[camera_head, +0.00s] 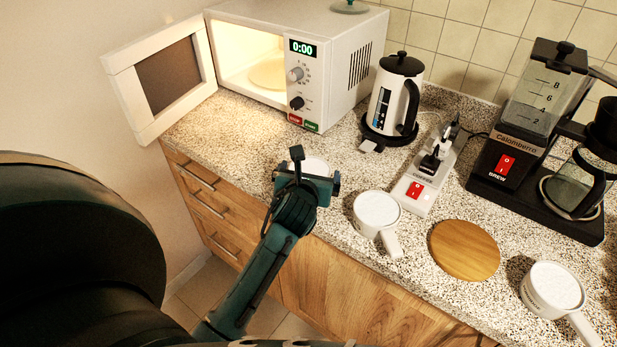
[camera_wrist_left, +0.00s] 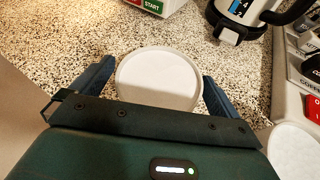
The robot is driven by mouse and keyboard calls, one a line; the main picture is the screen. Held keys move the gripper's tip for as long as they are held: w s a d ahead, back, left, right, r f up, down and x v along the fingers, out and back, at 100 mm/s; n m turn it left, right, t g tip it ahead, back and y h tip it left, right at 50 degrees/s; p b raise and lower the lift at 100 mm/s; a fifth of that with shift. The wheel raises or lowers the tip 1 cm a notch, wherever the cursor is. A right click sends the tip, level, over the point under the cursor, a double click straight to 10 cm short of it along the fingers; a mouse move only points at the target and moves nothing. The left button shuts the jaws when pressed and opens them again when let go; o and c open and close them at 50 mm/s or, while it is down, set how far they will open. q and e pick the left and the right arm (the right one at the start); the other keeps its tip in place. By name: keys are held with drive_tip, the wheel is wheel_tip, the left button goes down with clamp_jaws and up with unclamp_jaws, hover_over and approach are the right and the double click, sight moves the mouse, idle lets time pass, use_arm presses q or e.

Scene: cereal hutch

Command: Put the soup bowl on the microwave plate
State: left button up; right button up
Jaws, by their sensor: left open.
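The microwave (camera_head: 335,45) stands open at the back left, lit inside, with its plate (camera_head: 268,72) bare. My left gripper (camera_head: 306,186) is over the counter's front edge, in front of the microwave. A white round bowl (camera_head: 312,164) sits on the counter there, partly hidden by the gripper. In the left wrist view the same bowl (camera_wrist_left: 158,76) lies between the open fingers (camera_wrist_left: 155,88), with a gap at the right finger. Whether it has a handle is hidden. My right gripper is not in view.
White handled bowls (camera_head: 377,212) and (camera_head: 552,288) stand to the right, with a round wooden board (camera_head: 464,250) between them. A kettle (camera_head: 394,98), a red-switched appliance (camera_head: 428,170) and a coffee maker (camera_head: 520,130) stand behind. The microwave door (camera_head: 165,75) swings out left.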

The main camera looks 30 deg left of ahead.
sight(310, 171)
use_arm(q)
drive_tip(key=shift+w+a+f, duration=0.1)
drive_tip(key=shift+w+a, duration=0.05)
drive_tip(key=shift+w, duration=0.1)
drive_tip(key=shift+c, duration=0.3)
drive_tip(key=c, duration=1)
wheel_tip(310, 171, up, 10)
drive_tip(key=shift+r, duration=0.1)
drive_tip(key=shift+c, duration=0.2)
drive_tip(key=s+d+f+m+t+h, duration=0.1)
drive_tip(key=s+d+m+h, duration=0.3)
drive_tip(key=s+d, duration=0.6)
drive_tip(key=shift+s+d+f+m+h, duration=0.25)
drive_tip(key=shift+s+m+h, duration=0.15)
drive_tip(key=shift+s+h, duration=0.5)
drive_tip(key=shift+s+a+p, duration=0.1)
drive_tip(key=shift+p, duration=0.2)
